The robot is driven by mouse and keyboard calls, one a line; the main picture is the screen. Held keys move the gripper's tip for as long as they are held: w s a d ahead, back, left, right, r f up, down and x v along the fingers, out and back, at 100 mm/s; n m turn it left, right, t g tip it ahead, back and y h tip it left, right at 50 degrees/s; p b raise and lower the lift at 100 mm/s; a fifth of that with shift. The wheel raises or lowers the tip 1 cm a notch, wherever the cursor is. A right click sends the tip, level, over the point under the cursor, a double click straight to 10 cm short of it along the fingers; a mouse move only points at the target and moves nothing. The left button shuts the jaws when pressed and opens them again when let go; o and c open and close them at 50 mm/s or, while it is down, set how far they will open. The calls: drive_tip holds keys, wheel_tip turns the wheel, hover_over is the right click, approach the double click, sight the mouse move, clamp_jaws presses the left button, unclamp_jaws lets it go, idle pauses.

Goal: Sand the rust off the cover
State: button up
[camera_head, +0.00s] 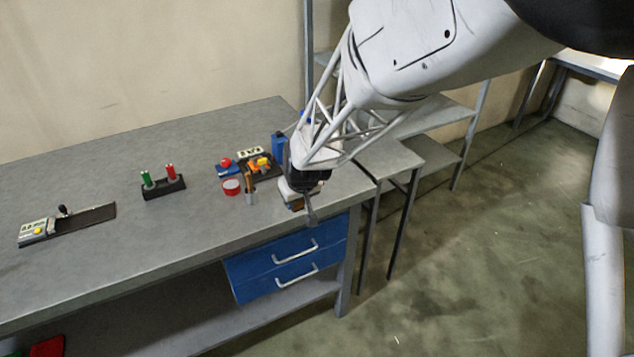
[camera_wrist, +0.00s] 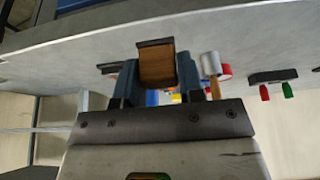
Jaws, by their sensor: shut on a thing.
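My gripper (camera_head: 303,193) is over the right end of the grey workbench, near its front edge. It is shut on a wooden block with a dark edge (camera_wrist: 157,64), seen between the blue-grey fingers in the wrist view. In the head view the block is mostly hidden by the gripper, with a brownish bit showing under it. The block looks like a sanding block, but its working face is not clear. I cannot pick out a rusty cover in either view.
Left of my gripper stand a wooden-handled tool (camera_head: 249,188), a red ring-shaped item (camera_head: 232,187), a blue container (camera_head: 279,146) and a dark tray (camera_head: 268,173) of small coloured parts. A black holder (camera_head: 163,189) with green and red pieces and a flat dark-strip device (camera_head: 83,220) lie further left.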

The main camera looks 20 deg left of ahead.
drive_tip(key=w+a+r, duration=0.3)
drive_tip(key=w+a, duration=0.6)
drive_tip(key=a, duration=0.2)
drive_tip(key=w+a+r, duration=0.3)
drive_tip(key=w+a, duration=0.6)
drive_tip(key=a, duration=0.3)
drive_tip(key=shift+f, duration=0.15)
